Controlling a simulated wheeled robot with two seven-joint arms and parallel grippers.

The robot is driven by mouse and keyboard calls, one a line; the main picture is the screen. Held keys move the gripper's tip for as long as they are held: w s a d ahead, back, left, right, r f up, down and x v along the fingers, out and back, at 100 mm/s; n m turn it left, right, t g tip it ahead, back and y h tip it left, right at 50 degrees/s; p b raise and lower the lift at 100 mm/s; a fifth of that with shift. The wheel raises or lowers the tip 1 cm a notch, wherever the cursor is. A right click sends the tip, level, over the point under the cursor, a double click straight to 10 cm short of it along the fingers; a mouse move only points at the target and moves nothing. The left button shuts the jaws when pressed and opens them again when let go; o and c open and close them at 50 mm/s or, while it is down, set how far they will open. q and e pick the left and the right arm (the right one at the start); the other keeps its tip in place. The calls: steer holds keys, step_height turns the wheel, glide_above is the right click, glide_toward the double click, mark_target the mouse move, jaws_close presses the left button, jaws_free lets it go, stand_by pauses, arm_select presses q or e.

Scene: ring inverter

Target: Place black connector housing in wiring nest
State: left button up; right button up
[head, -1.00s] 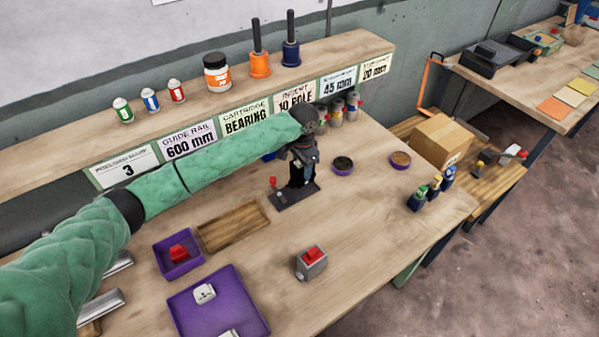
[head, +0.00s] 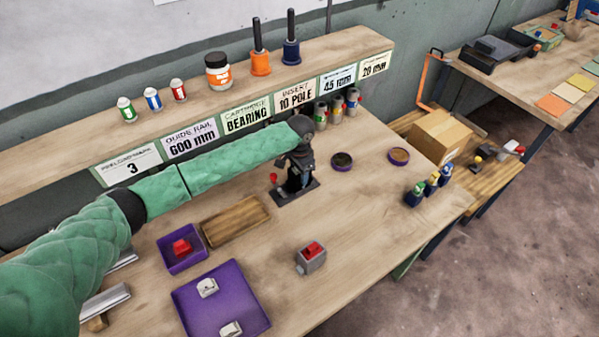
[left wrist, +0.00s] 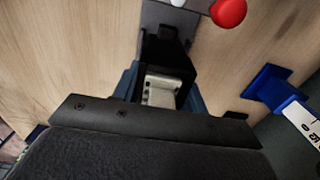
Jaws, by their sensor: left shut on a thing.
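My left gripper (head: 294,181) is low over a dark flat base plate (head: 304,193) that appears to be the wiring nest. The plate's edge also shows in the left wrist view (left wrist: 168,15). A lever with a red ball knob (head: 273,177) stands at the plate's left side. In the left wrist view, the black connector housing (left wrist: 163,45) is at the fingertips, and my left gripper (left wrist: 161,85) is shut on it. The arm and jaws hide much of the housing and nest in the head view, so I cannot tell whether it is seated. My right gripper is out of view.
A wooden tray (head: 207,231), a purple bin with a red part (head: 166,265) and a larger purple tray (head: 178,306) lie front left. A grey box with a red switch (head: 311,266) stands in front. A shelf stands behind.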

arm_select(q)
steer(key=o, duration=1.2)
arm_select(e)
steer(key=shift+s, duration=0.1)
arm_select(q)
steer(key=shift+r+b, duration=0.3)
steer(key=shift+r, duration=0.2)
step_height(320, 180, up, 3)
steer(key=shift+f+b, duration=0.15)
steer(key=shift+b, duration=0.45)
step_height(320, 180, up, 8)
steer(key=shift+f+b, duration=0.1)
steer(key=shift+b, duration=1.1)
steer(key=shift+r, duration=0.4)
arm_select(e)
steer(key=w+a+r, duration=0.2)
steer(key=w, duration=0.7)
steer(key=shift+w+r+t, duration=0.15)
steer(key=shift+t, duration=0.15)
arm_select(q)
steer(key=shift+f, duration=0.1)
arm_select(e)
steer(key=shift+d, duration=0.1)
